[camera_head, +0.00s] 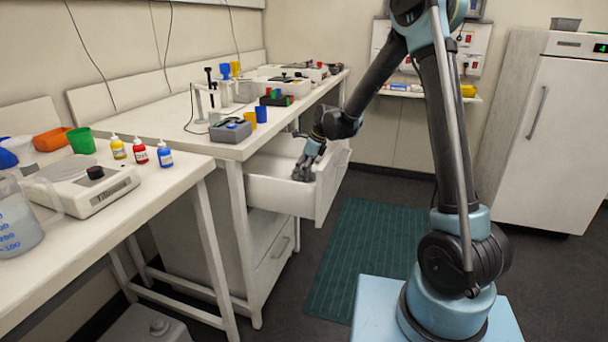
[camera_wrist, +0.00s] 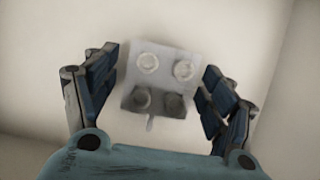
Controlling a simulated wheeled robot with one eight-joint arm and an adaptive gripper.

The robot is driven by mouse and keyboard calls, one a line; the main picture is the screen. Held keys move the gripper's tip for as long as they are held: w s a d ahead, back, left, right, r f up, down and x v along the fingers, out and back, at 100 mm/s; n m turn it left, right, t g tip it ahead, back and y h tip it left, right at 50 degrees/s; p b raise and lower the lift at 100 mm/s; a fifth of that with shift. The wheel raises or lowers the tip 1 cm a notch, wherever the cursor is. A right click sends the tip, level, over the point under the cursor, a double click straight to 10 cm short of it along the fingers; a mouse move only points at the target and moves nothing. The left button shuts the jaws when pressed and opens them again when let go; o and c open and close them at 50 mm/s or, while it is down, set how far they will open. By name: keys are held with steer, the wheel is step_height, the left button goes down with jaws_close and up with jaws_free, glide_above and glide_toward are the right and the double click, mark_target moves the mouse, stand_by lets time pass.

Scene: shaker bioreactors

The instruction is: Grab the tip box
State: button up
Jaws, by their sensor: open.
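My gripper (camera_head: 307,167) reaches down into the open white drawer (camera_head: 280,192) under the bench. In the wrist view, my gripper (camera_wrist: 158,98) is open, with one blue-padded finger on each side of a small pale grey box (camera_wrist: 160,80). The box has round, knob-like shapes on its face, two light and two darker; it looks like the tip box, but blur leaves this unsure. I see gaps between the fingers and the box. In the head view the box is hidden by the drawer front and my gripper.
The drawer walls are close around my gripper. The bench (camera_head: 150,125) above holds a grey block (camera_head: 230,131), cups and racks. A scale (camera_head: 85,186) and small bottles stand on the nearer bench. A green mat (camera_head: 365,255) lies on the floor; a white fridge (camera_head: 545,130) stands at right.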

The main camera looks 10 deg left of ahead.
steer(key=shift+c, duration=0.5)
steer(key=c, duration=1.1)
